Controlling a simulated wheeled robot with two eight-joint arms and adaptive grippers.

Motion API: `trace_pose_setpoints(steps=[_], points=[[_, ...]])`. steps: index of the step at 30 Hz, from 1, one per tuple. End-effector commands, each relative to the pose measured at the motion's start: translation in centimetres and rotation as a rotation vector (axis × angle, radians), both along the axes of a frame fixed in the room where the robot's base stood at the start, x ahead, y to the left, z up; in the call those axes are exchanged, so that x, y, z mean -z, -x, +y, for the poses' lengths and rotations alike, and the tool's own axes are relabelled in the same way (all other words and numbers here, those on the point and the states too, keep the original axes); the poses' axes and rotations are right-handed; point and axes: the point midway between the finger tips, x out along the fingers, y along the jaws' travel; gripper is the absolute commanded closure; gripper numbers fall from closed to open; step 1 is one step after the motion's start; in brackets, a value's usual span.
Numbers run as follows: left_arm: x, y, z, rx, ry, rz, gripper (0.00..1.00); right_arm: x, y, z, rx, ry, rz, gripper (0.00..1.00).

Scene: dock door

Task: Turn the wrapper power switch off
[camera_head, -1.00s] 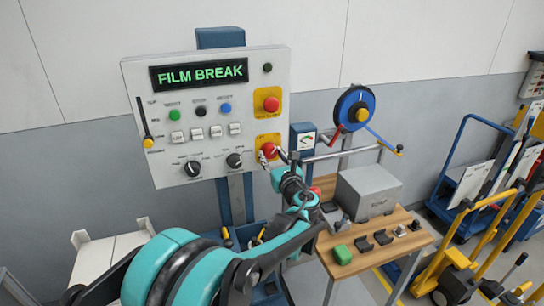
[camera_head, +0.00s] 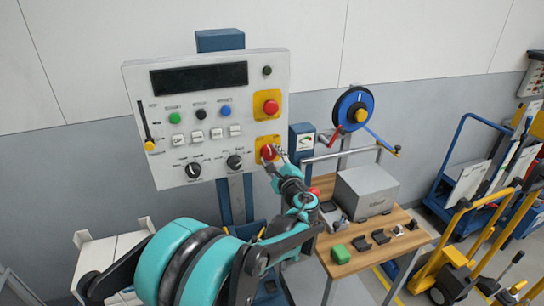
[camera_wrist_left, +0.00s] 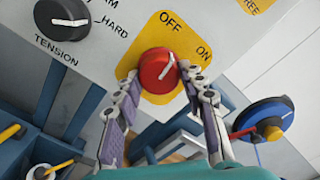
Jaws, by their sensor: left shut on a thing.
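The wrapper power switch is a red rotary knob (camera_head: 268,152) on a yellow plate at the lower right of the white control panel (camera_head: 215,115). In the head view, the left gripper (camera_head: 275,156) partly covers the knob. The panel's display (camera_head: 199,79) is dark. My right gripper is not in view.
A red button (camera_head: 271,106) on yellow sits above the switch. Black dials (camera_head: 193,170) and small buttons lie to the left. A blue reel (camera_head: 353,107) with a crank and a wooden table (camera_head: 370,262) holding a grey box (camera_head: 367,191) stand to the right.

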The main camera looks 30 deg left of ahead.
Motion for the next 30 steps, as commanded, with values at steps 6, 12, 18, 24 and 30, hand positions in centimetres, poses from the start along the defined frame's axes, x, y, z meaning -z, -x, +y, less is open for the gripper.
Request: trace_pose_setpoints(steps=[6, 12, 18, 24, 30], points=[[-0.08, -0.01, -0.02, 0.000, 0.132, -0.155, 0.89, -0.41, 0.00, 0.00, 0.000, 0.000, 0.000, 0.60], [-0.10, -0.02, -0.03, -0.001, 0.249, -0.290, 0.89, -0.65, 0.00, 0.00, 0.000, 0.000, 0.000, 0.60], [-0.12, -0.01, -0.03, -0.001, 0.342, -0.399, 0.89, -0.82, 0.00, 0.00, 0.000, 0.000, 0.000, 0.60], [-0.11, 0.00, -0.03, -0.001, 0.405, -0.473, 0.89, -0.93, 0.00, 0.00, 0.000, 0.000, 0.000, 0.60], [-0.09, 0.01, -0.03, -0.001, 0.438, -0.511, 0.89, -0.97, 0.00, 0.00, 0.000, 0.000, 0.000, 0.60]])
